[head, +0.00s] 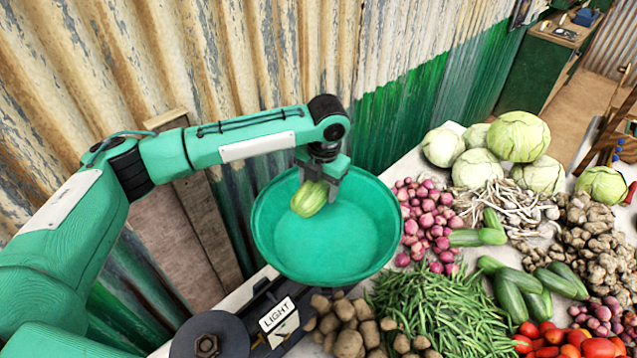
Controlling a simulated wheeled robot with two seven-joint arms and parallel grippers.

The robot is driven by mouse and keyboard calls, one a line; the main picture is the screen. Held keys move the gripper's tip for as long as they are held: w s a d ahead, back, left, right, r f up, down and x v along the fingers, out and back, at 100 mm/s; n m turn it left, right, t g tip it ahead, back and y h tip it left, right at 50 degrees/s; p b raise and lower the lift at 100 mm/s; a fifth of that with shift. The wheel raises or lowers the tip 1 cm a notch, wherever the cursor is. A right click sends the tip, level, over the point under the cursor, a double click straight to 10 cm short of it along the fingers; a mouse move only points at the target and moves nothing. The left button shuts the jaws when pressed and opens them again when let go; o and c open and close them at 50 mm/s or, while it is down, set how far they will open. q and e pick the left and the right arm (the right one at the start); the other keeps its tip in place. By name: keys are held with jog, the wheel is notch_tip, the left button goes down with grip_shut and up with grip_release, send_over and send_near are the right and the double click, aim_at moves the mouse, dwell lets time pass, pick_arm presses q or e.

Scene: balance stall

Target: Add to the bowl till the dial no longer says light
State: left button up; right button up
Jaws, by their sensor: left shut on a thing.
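My left gripper (322,186) points down over the green bowl (325,250) and is shut on a pale green, ridged vegetable (308,199). The vegetable is over the back left part of the bowl; I cannot tell whether it touches the bowl. The rest of the bowl's inside looks bare. The bowl sits on a dark scale, whose dial plate (277,314) reads LIGHT. My right gripper is not in view.
A dark round weight (208,338) is left of the dial plate. Potatoes (345,328), green beans (435,312), onions (428,215), cucumbers (510,295), ginger (590,240) and cabbages (518,137) crowd the table right of the bowl. A corrugated wall (400,60) stands close behind.

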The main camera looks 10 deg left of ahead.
pick_arm(q)
notch_tip(320, 180, down, 3)
jog(key=shift+w+f+b, duration=0.1)
jog(key=shift+f+b, duration=0.05)
jog(key=shift+b, duration=1.05)
jog(key=shift+f+b, duration=1.85)
jog(key=shift+f, duration=2)
jog(key=o, duration=1.2)
jog(key=shift+o, duration=0.2)
